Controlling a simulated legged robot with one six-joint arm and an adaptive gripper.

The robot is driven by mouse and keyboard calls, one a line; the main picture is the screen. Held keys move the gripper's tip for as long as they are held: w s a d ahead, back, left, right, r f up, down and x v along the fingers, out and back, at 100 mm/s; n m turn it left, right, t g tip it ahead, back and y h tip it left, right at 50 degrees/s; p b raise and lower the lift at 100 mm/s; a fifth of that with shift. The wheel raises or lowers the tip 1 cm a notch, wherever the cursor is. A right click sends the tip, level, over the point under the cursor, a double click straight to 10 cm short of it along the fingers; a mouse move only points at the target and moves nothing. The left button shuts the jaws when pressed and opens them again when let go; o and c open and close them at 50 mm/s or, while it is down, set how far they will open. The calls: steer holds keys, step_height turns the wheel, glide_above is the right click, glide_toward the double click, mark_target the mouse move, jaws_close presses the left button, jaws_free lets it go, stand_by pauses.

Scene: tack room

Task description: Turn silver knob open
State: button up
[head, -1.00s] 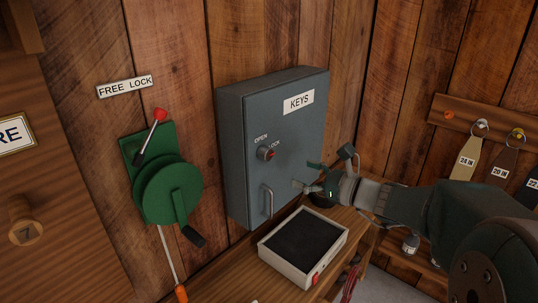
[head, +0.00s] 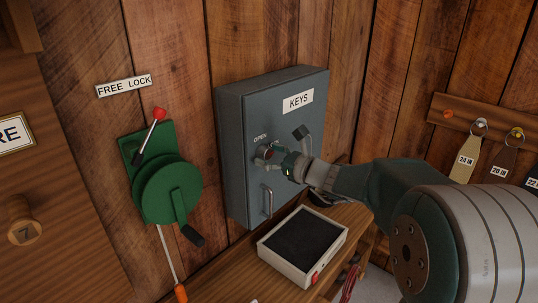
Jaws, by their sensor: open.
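The silver knob (head: 266,151) is on the front of the grey key cabinet (head: 288,122), beside the OPEN label (head: 261,138). It is partly hidden by my gripper. My gripper (head: 268,156) is open at the knob, with its fingers around or just in front of it. I cannot tell whether they touch it. The cabinet door is shut, and its bar handle (head: 267,202) is below the knob.
A green winch (head: 168,185) with a red-tipped lever (head: 159,115) is on the wall at left. A tray with a dark pad (head: 303,240) lies on the wooden shelf below the cabinet. Tagged straps (head: 467,157) hang at right.

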steer(key=c, duration=1.2)
steer(key=shift+o, duration=0.2)
